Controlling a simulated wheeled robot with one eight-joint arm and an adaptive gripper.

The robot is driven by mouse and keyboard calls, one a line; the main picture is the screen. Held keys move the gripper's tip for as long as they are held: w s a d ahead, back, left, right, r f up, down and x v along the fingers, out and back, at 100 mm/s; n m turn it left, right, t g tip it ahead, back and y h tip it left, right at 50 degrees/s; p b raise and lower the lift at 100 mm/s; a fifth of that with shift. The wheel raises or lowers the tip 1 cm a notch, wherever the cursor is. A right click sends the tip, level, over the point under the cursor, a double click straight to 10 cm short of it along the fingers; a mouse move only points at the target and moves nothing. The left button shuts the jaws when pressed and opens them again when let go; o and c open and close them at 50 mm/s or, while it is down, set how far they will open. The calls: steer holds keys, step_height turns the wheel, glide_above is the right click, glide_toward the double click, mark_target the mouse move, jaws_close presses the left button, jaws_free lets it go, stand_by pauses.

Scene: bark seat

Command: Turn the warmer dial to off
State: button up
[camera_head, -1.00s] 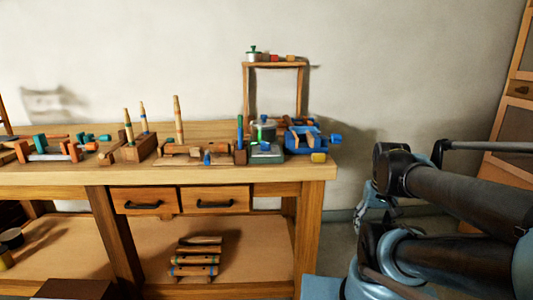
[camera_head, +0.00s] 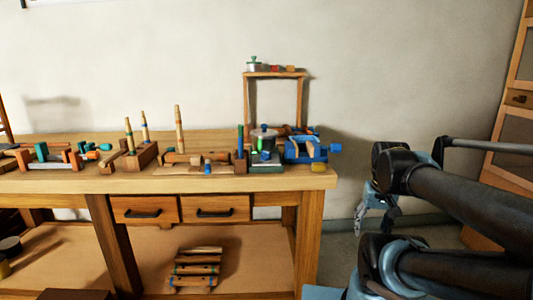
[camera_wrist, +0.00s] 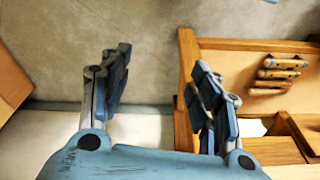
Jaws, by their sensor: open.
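A small green-based unit with a lidded pot on it, likely the warmer (camera_head: 266,158), stands near the right end of the workbench (camera_head: 180,181), left of a blue vise (camera_head: 306,149). Its dial is too small to make out. My gripper (camera_head: 376,215) hangs to the right of the bench, in front of the wall and apart from the warmer. In the wrist view my gripper (camera_wrist: 162,85) is open, with its two fingers wide apart and nothing between them. The warmer does not show in the wrist view.
A small wooden stand (camera_head: 246,100) rises behind the warmer, with a pot and blocks on top. Wooden pegs and clamps fill the bench to the left. A yellow block (camera_head: 318,167) lies at the bench's right front. Floor right of the bench is clear.

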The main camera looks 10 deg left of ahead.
steer(key=w+a+r+m, duration=0.2)
steer(key=w+a+r, duration=0.4)
steer(key=w+r, duration=0.5)
step_height(320, 180, up, 21)
steer(key=m+g, duration=0.2)
steer(key=m, duration=0.3)
glide_above(266, 155)
steer(key=w, duration=0.1)
step_height(266, 155, down, 18)
steer(key=shift+w+a+r, duration=0.1)
steer(key=shift+a+r, duration=0.05)
steer(key=shift+r, duration=0.1)
steer(key=c, duration=1)
